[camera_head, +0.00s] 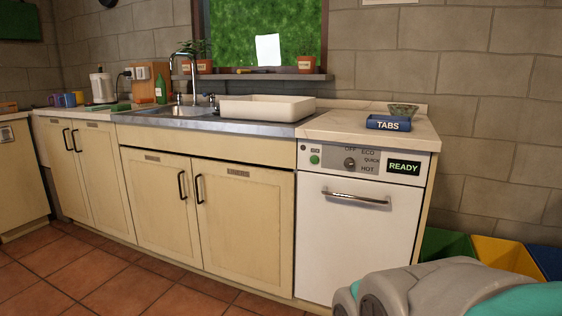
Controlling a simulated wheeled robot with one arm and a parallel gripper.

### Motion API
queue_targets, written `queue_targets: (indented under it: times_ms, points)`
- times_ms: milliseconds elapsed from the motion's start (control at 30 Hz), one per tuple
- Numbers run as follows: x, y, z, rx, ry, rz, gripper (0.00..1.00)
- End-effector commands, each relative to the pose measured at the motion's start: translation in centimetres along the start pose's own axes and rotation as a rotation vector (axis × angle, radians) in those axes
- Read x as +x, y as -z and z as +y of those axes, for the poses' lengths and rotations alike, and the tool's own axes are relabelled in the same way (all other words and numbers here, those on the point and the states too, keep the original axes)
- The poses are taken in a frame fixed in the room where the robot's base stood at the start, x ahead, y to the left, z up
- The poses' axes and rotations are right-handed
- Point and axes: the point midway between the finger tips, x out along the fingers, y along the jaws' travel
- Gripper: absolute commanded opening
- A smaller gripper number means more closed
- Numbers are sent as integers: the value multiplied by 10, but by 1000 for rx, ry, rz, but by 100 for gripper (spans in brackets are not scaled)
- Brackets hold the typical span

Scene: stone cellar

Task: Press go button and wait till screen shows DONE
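A white dishwasher (350,238) stands at the right end of the counter with its door closed. Its green go button (314,159) is at the left of the control panel. A grey and green rounded part at the bottom right looks like part of my arm. I cannot make out gripper fingers in this view, so my gripper's position relative to the button is not shown.
A blue TABS box (388,123) and a glass bowl (403,109) are on the worktop above the dishwasher. A white basin (266,108) stands by the sink. Green (445,244) and yellow (507,254) bins stand right of the dishwasher. The tiled floor (95,275) is clear at left.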

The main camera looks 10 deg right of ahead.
Motion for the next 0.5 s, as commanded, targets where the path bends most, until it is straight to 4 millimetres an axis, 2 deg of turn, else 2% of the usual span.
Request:
queue_targets:
  times_ms: [33,167,500]
  points:
    - [0,0,0,0,0,0,14]
    - [0,0,0,0,0,0,0]
    - [0,0,0,0,0,0,0]
